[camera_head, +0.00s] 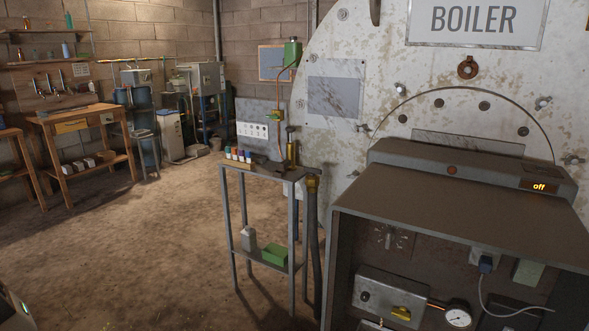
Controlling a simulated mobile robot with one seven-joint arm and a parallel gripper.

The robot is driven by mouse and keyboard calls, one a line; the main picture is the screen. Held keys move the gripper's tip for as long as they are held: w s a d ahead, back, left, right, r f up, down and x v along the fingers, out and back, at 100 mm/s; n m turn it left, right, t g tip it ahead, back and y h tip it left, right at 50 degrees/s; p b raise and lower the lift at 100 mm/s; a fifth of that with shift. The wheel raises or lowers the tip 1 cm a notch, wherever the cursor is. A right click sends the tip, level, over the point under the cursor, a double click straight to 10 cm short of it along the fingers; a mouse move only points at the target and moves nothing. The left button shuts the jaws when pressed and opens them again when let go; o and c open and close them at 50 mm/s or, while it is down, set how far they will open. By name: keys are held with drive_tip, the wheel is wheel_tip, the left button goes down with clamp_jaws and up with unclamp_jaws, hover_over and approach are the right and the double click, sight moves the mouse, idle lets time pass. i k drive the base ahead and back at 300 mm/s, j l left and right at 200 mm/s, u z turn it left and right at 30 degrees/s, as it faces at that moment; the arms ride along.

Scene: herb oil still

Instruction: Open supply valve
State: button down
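No label in view names the supply valve, so I cannot tell which fitting it is. A yellow handle (401,314) sits on a pale metal box (375,290) inside the open cabinet under the boiler, left of a round gauge (458,315). A small valve-like fitting (275,117) with green and yellow parts is on the copper pipe left of the boiler. Whether either is open or closed is too small to tell. My gripper is not in view.
The boiler (340,150) and its brown cabinet (450,210), with a display reading "off" (539,187), fill the right side. A narrow metal stand (262,258) with small bottles is left of it. A wooden workbench (75,115) stands far left. The floor (130,250) between is clear.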

sight(312, 171)
drive_tip(key=i+j+z, duration=0.3)
drive_tip(key=i+j, duration=0.2)
drive_tip(key=i, duration=0.15)
drive_tip(key=i+j+z, duration=0.3)
drive_tip(key=i+j, duration=0.3)
drive_tip(key=i+j+z, duration=0.3)
drive_tip(key=i+j, duration=0.2)
drive_tip(key=j, duration=0.25)
